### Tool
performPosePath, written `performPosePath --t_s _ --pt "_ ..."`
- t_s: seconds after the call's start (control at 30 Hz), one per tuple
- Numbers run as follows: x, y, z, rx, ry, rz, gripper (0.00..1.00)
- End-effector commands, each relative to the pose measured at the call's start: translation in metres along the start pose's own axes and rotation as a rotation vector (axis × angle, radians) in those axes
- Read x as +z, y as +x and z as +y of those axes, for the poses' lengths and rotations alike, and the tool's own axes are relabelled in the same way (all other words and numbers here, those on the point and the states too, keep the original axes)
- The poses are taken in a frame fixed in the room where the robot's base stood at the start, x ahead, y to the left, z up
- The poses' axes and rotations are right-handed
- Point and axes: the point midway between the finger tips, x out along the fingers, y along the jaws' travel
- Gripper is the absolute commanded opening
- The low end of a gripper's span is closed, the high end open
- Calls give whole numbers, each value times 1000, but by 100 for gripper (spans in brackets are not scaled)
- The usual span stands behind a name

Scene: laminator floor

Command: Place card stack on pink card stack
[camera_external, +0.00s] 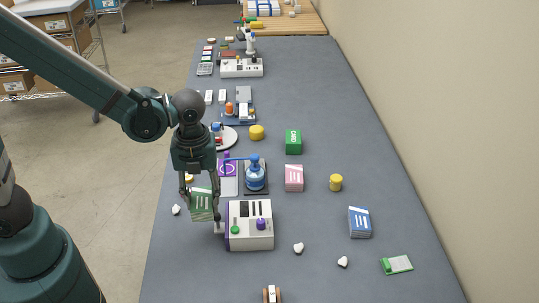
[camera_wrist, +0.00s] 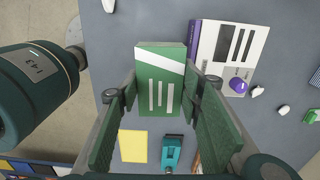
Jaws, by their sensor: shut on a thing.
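A green card stack with white stripes (camera_external: 201,205) is held between the fingers of my gripper (camera_external: 201,212), above the left side of the table. In the wrist view the green card stack (camera_wrist: 160,78) sits between the two fingers, with its striped face toward the camera. My gripper is shut on it. The pink card stack (camera_external: 293,178) stands on the table to the right of my gripper, apart from it. The pink card stack cannot be made out in the wrist view.
A white machine with knobs (camera_external: 250,226) stands close to the right of my gripper. A blue bottle device (camera_external: 255,176) lies between my gripper and the pink stack. A green box (camera_external: 293,141), yellow cylinder (camera_external: 336,182) and blue card stack (camera_external: 359,222) surround the pink stack with gaps.

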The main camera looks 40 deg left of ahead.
Motion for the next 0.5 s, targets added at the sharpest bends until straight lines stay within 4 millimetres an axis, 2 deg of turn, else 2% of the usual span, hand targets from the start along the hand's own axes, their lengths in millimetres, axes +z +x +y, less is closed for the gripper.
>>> performPosePath --t_s 0.1,0.5 --pt "14 -8 -28 0 1 0 22" --pt "60 -23 -109 0 11 0 22"
